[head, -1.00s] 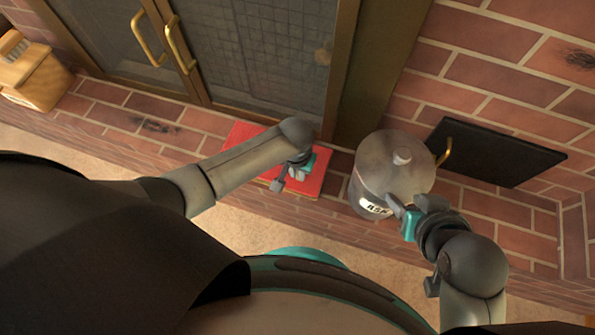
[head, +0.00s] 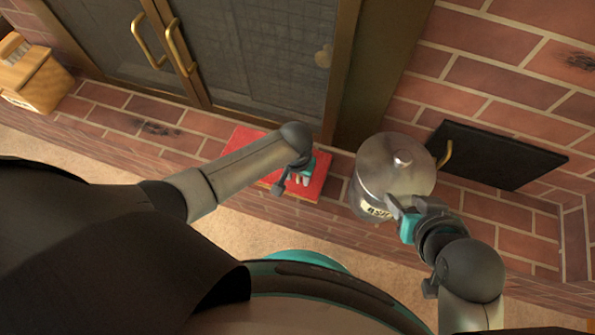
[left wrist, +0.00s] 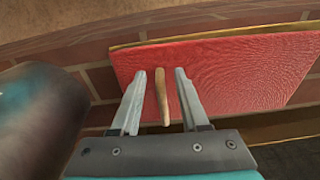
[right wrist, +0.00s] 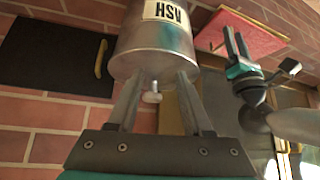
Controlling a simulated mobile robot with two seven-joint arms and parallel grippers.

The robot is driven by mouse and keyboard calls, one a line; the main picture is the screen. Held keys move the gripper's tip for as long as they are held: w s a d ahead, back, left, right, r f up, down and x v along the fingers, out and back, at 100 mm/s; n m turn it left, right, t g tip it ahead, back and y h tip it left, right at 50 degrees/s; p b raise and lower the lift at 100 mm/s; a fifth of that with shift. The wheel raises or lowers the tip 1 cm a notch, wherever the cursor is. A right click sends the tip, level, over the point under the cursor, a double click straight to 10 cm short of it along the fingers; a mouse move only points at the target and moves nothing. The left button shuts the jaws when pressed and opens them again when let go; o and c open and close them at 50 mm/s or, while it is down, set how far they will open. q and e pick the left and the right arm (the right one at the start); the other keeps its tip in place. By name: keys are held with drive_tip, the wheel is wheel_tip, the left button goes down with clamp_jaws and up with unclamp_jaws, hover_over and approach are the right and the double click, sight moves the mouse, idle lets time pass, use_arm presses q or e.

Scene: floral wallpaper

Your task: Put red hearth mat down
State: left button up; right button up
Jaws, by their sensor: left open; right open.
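The red hearth mat (head: 243,140) lies flat on the brick hearth in front of the glass doors; my left arm covers part of it. In the left wrist view the mat (left wrist: 245,70) shows a ribbed red top and a tan edge. My left gripper (head: 303,174) is open over the mat's right part, with a thin wooden peg-like piece (left wrist: 162,95) between its fingers. I cannot tell whether the fingers touch the mat. My right gripper (head: 404,207) is open at the metal ash bucket (head: 380,175), its fingers near the lid knob (right wrist: 152,97) in the right wrist view.
The ash bucket stands on the hearth just right of the mat. A black panel with a brass handle (head: 495,155) is on the brick wall behind it. Brass-handled glass doors (head: 255,60) are behind the mat. A wooden box (head: 35,78) sits at the far left.

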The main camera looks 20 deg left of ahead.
use_arm(q)
drive_tip(key=shift+r, duration=0.45)
wheel_tip(320, 180, up, 4)
drive_tip(key=p, duration=0.3)
drive_tip(key=shift+s+f, duration=0.15)
drive_tip(key=shift+f, duration=0.05)
drive_tip(key=shift+r+p, duration=2.55)
drive_tip(key=shift+r, duration=1.55)
drive_tip(key=s+a+f+t, duration=0.1)
drive_tip(key=s+a+f, duration=0.1)
drive_tip(key=s, duration=0.4)
drive_tip(key=s+a+f+m, duration=0.1)
drive_tip(key=s+a+f, duration=0.2)
drive_tip(key=s, duration=0.4)
drive_tip(key=shift+a+f+t, duration=0.3)
drive_tip(key=shift+a+t, duration=0.1)
drive_tip(key=shift+a, duration=0.2)
use_arm(e)
drive_tip(key=s+d+f+g, duration=0.1)
drive_tip(key=s+f+g, duration=0.1)
drive_tip(key=f, duration=0.4)
drive_tip(key=s+d+f+g+h, duration=0.1)
drive_tip(key=s+d+f+g, duration=0.1)
drive_tip(key=s+f, duration=0.2)
wheel_tip(320, 180, down, 2)
drive_tip(key=shift+d+f+g+h, duration=0.1)
drive_tip(key=shift+d+g+h, duration=0.2)
drive_tip(key=shift+g, duration=0.1)
use_arm(q)
drive_tip(key=shift+w, duration=0.1)
